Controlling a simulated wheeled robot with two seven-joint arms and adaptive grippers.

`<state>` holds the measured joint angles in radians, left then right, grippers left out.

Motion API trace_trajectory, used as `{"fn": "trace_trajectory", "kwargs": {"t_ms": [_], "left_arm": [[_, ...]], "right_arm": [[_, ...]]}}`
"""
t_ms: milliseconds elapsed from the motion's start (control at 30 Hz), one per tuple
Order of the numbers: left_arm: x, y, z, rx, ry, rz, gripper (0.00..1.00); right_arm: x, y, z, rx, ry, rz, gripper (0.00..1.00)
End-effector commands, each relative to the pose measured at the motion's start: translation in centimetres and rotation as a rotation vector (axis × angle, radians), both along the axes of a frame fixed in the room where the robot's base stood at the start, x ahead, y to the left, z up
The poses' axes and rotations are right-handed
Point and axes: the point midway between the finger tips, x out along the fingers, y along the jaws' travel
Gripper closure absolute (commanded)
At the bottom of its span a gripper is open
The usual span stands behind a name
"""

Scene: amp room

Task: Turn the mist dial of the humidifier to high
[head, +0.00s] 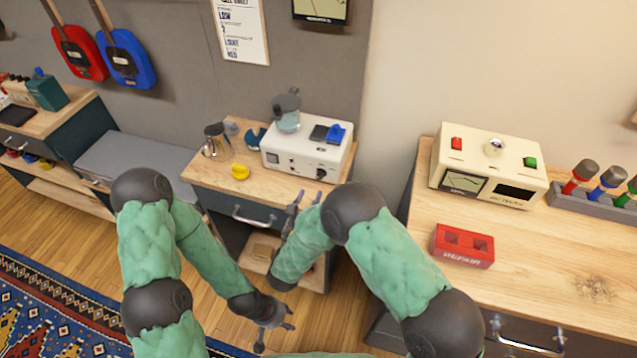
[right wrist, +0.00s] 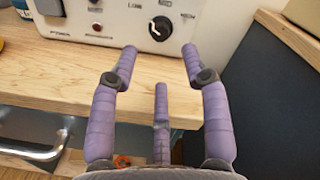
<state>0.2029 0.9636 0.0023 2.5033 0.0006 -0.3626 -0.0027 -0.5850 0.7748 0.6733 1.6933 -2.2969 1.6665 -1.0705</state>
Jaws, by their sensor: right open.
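The humidifier (head: 290,160) is a white box on a small wooden-topped cabinet, with a clear tank (head: 287,118) on top. The dial's exact setting is hard to read. My right gripper (right wrist: 161,52) is open and empty in front of and just below the dial, with its fingers apart and not touching it. It also shows in the head view (head: 307,198) at the cabinet's front edge. My left gripper (head: 273,338) hangs low over the floor, open and empty.
The cabinet top (head: 285,188) also holds a yellow object (head: 240,171) and a metal jug (head: 214,140), left of the humidifier. A desk (head: 560,260) on the right carries a cream device (head: 487,165) and a red block (head: 462,245). The wood before the dial is clear.

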Motion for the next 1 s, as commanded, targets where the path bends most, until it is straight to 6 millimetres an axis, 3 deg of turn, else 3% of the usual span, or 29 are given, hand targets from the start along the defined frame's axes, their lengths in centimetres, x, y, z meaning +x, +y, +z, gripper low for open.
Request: {"fn": "trace_trajectory", "kwargs": {"t_ms": [200,400,867,1000], "left_arm": [[0.0,0.0,-1.1,0.000,0.000,0.000,0.60],[0.0,0.0,-1.7,0.000,0.000,0.000,0.60],[0.0,0.0,-1.8,0.000,0.000,0.000,0.60],[0.0,0.0,-1.8,0.000,0.000,0.000,0.60]], "right_arm": [[3.8,-1.2,-0.3,0.002,0.000,-0.004,0.53],[6.3,-1.8,-0.2,0.002,0.001,-0.003,0.53],[7.3,-2.1,-0.1,0.001,0.002,-0.001,0.53],[7.3,-2.1,-0.1,0.001,0.002,-0.001,0.92]]}}
